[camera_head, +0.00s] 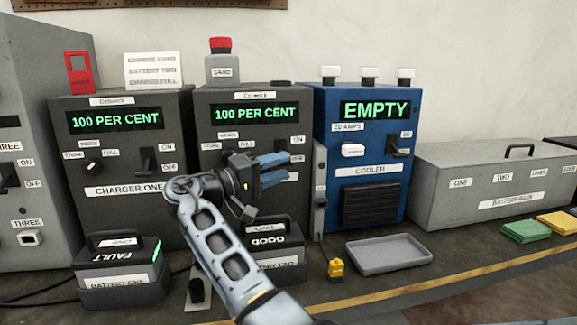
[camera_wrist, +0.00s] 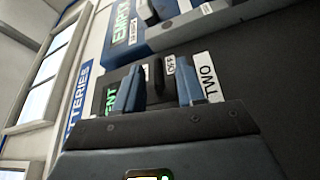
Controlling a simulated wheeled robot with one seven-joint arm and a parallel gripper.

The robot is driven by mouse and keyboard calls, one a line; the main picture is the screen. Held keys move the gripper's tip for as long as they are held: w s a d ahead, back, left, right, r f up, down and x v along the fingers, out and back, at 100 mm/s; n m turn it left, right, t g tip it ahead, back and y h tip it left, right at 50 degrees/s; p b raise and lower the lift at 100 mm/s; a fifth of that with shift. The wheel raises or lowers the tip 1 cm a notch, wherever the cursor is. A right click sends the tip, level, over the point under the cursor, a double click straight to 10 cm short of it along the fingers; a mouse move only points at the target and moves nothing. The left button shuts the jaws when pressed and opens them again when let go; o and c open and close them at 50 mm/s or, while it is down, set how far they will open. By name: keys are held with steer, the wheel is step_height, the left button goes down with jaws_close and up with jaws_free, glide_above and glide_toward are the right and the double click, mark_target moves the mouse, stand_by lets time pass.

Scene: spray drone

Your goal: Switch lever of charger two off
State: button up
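Charger two (camera_head: 207,112) is the dark box in the middle of the head view, its screen reading 100 PER CENT. Its dark lever (camera_head: 282,145) sits by the ON and OFF labels at the right of its face, partly hidden by my gripper. My gripper (camera_head: 288,165) is in front of the charger's face with its blue fingers apart and nothing held. In the wrist view my gripper (camera_wrist: 159,66) shows the dark lever (camera_wrist: 156,80) between the two open fingers, with gaps visible. The OFF label (camera_wrist: 168,65) lies just beside it. I cannot tell the lever's exact tilt.
Charger one (camera_head: 122,215) stands to the left and the blue cooler (camera_head: 360,212) to the right, close to charger two. Battery two (camera_head: 280,264) stands below my gripper, battery one (camera_head: 120,285) to its left. A grey tray (camera_head: 400,263) lies on the bench front.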

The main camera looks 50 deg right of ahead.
steer(key=shift+v, duration=1.95)
